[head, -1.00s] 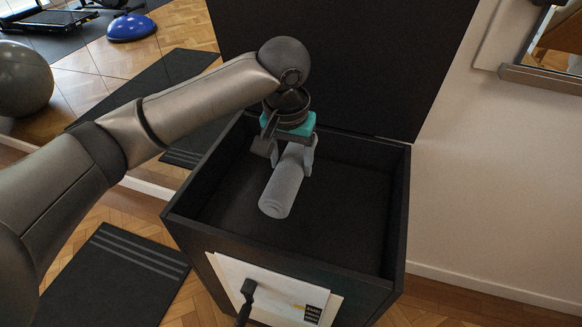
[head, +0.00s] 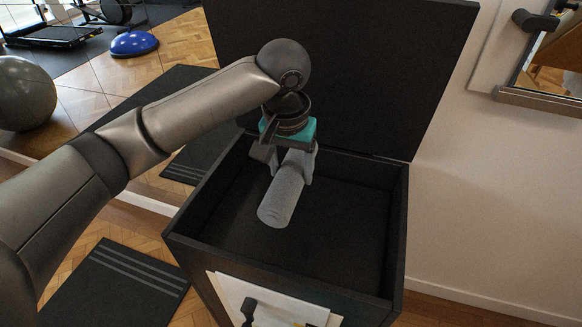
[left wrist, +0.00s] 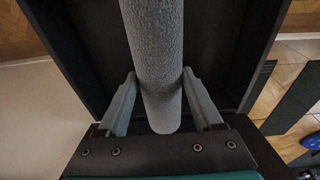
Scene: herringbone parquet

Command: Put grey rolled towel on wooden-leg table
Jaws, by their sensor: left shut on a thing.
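The grey rolled towel (head: 280,200) is in my left gripper (head: 294,172), over the inside of an open black box. In the head view it slants down toward the box's front. In the left wrist view the towel (left wrist: 158,60) runs between the two fingers of the left gripper (left wrist: 160,100), which are shut on it. I cannot tell whether the towel touches the box floor. The wooden-leg table is not recognisable in these views. My right gripper is not in view.
The black box (head: 172,231) has its tall lid (head: 350,70) standing open behind it. A white sheet (head: 270,298) and a dark handle are on its front. A wall with a framed mirror is at right. Mats, a grey ball (head: 25,92) and a blue dome (head: 134,44) lie at left.

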